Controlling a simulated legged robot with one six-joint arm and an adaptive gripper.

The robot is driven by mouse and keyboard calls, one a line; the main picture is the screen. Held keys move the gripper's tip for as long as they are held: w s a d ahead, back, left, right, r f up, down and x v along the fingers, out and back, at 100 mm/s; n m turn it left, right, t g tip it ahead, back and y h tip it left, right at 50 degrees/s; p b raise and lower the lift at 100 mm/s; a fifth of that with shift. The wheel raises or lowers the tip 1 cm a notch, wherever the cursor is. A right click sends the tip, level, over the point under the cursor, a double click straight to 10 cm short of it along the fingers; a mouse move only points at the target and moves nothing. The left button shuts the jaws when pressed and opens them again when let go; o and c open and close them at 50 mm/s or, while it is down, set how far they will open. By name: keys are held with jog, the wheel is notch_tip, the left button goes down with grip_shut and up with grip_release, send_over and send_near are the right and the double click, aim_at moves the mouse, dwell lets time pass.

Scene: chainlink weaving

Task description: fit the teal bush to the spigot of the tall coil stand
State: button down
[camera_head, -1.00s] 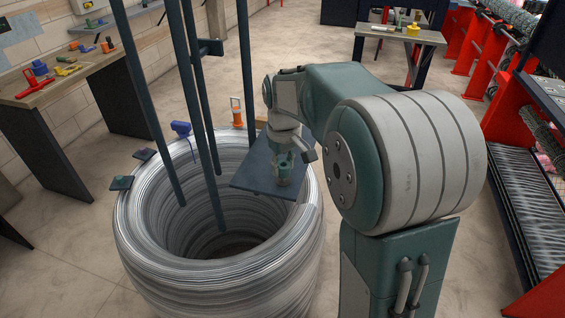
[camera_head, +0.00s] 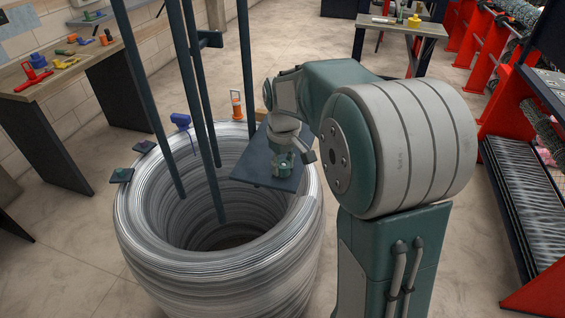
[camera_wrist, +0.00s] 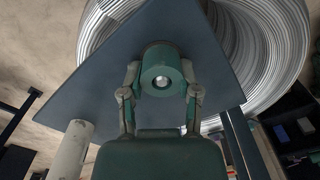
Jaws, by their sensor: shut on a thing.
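The teal bush (camera_wrist: 161,62) is a short round sleeve, held between the two fingers of my gripper (camera_wrist: 161,92). In the head view the bush (camera_head: 283,166) is small and partly covered by my gripper (camera_head: 283,158), over the dark plate (camera_head: 250,172) of the tall coil stand. In the wrist view the plate (camera_wrist: 110,75) lies behind the bush. A bright round metal end, seemingly the spigot (camera_wrist: 162,82), shows in the bush's bore. I cannot tell how far the bush sits over it, or whether it touches the plate.
A large wire coil (camera_head: 150,245) surrounds the stand's dark upright posts (camera_head: 205,110). A blue clamp (camera_head: 181,121) and an orange-handled tool (camera_head: 236,104) are at its far rim. A bench with tools (camera_head: 40,77) stands left; red machines (camera_head: 540,80) stand right.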

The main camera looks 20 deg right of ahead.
jog(key=shift+c, duration=1.2)
grip_release()
notch_tip(320, 180, up, 12)
jog(key=shift+f, duration=0.1)
jog(key=s+a+f+m+t, duration=0.1)
jog(key=s+a+f+t, duration=0.1)
jog(key=s, duration=0.9)
jog(key=s+a+f+m+t, duration=0.2)
jog(key=s+a+t, duration=0.1)
jog(key=s, duration=0.8)
jog(key=shift+a+t, duration=0.3)
jog(key=shift+a, duration=0.05)
